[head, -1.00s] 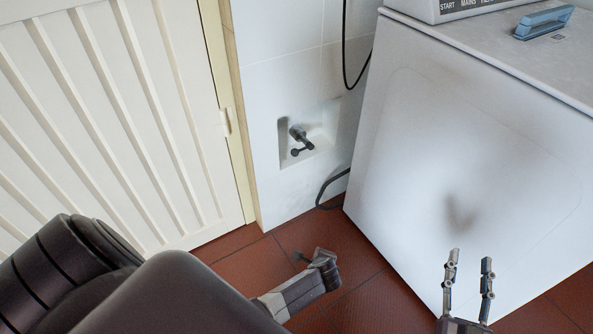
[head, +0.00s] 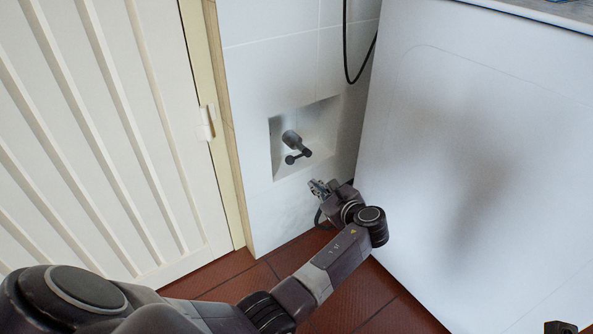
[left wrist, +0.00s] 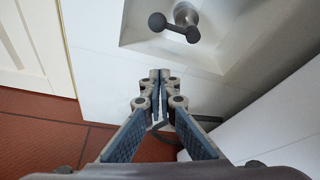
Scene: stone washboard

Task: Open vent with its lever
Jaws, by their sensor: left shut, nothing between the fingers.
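The vent lever (head: 298,157) is a dark short bar with a round knob, on a stub inside a square white recess (head: 322,125) in the tiled wall. The lever also shows at the top of the left wrist view (left wrist: 173,27), with its knob to the left. My left gripper (head: 317,187) is just below the recess, apart from the lever. In the left wrist view its fingers (left wrist: 160,75) are shut with nothing between them, pointing toward the wall under the recess. A small dark piece at the bottom right edge looks like part of my right gripper (head: 561,328); its fingers cannot be made out.
A white ribbed door (head: 110,130) with a cream frame stands on the left. A large white appliance (head: 440,150) stands close on the right. A black cable (head: 348,60) hangs on the wall. The floor (head: 225,275) is red tile.

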